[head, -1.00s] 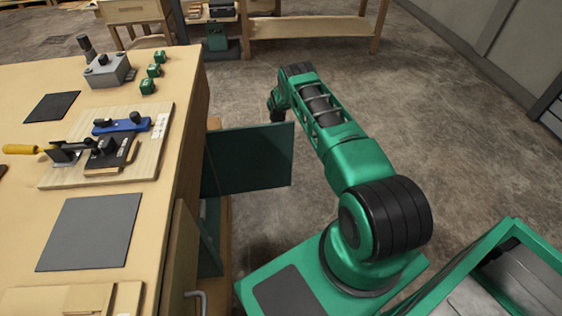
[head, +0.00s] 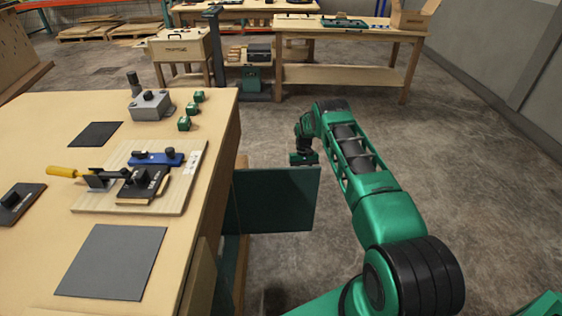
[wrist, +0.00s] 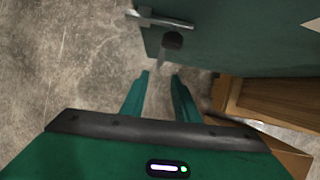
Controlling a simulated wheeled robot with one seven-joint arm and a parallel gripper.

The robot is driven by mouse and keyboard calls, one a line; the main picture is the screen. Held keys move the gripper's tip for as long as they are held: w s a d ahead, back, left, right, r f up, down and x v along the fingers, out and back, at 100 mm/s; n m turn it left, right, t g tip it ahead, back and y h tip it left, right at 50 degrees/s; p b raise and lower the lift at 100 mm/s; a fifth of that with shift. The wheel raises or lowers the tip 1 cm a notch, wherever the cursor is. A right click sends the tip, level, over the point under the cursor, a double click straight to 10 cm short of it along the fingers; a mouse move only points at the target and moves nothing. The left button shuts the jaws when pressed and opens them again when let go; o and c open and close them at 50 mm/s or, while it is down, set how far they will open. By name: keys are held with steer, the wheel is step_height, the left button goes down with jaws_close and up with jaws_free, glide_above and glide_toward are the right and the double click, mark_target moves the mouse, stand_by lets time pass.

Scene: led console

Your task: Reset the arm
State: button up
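My green arm reaches forward over the floor, to the right of the workbench, in the head view. My gripper (head: 303,158) points down beside the top edge of an open dark green door panel (head: 277,200), which partly hides it. In the wrist view my gripper (wrist: 160,75) has its two green fingers apart, with nothing between them. The door panel (wrist: 240,45) is ahead of the fingertips, with a grey bar handle (wrist: 160,18) and a dark round knob (wrist: 172,40). I cannot tell the exact gap from the fingers to the panel.
The workbench (head: 205,185) at left holds a board (head: 185,190) with a yellow-handled clamp, a grey box (head: 150,105), small green blocks (head: 184,123) and dark mats. Tables (head: 345,55) stand at the back. The concrete floor (head: 470,160) right of my arm is clear.

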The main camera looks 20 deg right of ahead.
steer(key=shift+r, duration=0.1)
steer(key=s+d+r+m+t+h, duration=0.1)
steer(key=s+r, duration=0.2)
steer(key=r, duration=1.1)
steer(key=s+d+r, duration=0.1)
steer(key=s+r, duration=0.1)
steer(key=r, duration=1.3)
steer(key=s+a+r+m+t, duration=0.1)
steer(key=s+a+r+t, duration=0.1)
steer(key=s+r, duration=1.25)
steer(key=s+a+r, duration=0.1)
steer(key=s+a, duration=0.1)
steer(key=s, duration=0.8)
steer(key=s+a+r+t, duration=0.1)
steer(key=s+a, duration=0.2)
steer(key=s, duration=0.6)
steer(key=s+a+r, duration=0.1)
steer(key=s+a, duration=0.2)
steer(key=s, duration=0.7)
steer(key=shift+s+a+r+m, duration=0.25)
steer(key=shift+s+r+m, duration=0.1)
steer(key=shift+m, duration=0.05)
steer(key=shift+d, duration=0.1)
